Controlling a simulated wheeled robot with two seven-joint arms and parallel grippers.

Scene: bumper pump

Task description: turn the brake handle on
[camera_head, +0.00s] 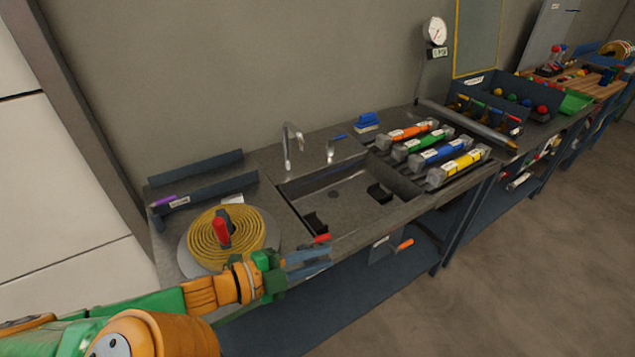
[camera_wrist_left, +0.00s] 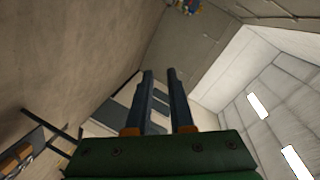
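Several handles show in the head view, and I cannot tell for sure which is the brake handle. A red-gripped lever (camera_head: 321,238) is at the front edge of the sink. An orange handle (camera_head: 405,244) sticks out from a grey plate below the counter edge. A red upright handle (camera_head: 221,231) stands in the middle of a yellow coil. My left gripper (camera_head: 328,258) is just in front of the counter edge, close below the red-gripped lever. In the left wrist view its two fingers (camera_wrist_left: 160,72) are apart with nothing between them. My right gripper is not in view.
The yellow coil (camera_head: 250,229) lies on the counter's left end. A sink (camera_head: 340,180) with a tap (camera_head: 290,145) is behind the lever. Coloured cylinders, including a yellow one (camera_head: 462,165), lie on a rack to the right. Open floor (camera_head: 530,260) lies in front.

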